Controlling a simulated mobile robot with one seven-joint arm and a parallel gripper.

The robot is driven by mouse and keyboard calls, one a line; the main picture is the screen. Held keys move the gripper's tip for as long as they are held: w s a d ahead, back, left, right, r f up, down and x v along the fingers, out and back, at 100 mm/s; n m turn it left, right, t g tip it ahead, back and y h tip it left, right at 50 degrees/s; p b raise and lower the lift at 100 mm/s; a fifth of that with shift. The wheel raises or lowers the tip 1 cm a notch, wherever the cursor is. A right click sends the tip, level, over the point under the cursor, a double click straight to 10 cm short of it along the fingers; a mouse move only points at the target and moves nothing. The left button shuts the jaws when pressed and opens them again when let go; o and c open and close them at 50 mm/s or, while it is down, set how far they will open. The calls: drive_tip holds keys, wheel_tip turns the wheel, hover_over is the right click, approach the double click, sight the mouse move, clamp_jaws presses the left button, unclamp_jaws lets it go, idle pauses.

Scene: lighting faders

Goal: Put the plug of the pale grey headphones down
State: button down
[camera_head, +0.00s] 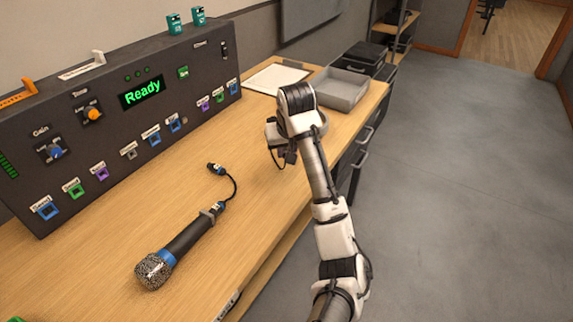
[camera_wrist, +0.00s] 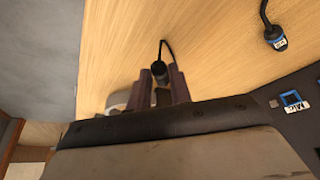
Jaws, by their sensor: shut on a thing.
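My gripper (camera_wrist: 160,82) is shut on a dark cylindrical plug (camera_wrist: 158,70), which sits between its two fingers in the wrist view. A thin black cord runs up from the plug. A pale grey rounded shape (camera_wrist: 117,101) shows left of the fingers, partly hidden by my gripper; it looks like part of the headphones. In the head view my gripper (camera_head: 281,158) is over the right part of the wooden table, and my arm hides the headphones there. I cannot tell whether the plug touches the table.
A microphone (camera_head: 185,240) with a short cord and blue-ringed plug (camera_head: 216,169) lies on the table (camera_head: 110,270). A dark console (camera_head: 110,125) with labelled sockets and a "Ready" display stands along the back. A grey tray (camera_head: 342,90) and paper (camera_head: 272,78) lie at the far end.

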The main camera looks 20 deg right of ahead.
drive_tip(key=shift+f, duration=2.2)
drive_tip(key=shift+f, duration=0.3)
drive_tip(key=c, duration=1.3)
unclamp_jaws()
drive_tip(key=shift+r, duration=0.3)
drive_tip(key=p+v, duration=0.2)
drive_tip(key=v, duration=1)
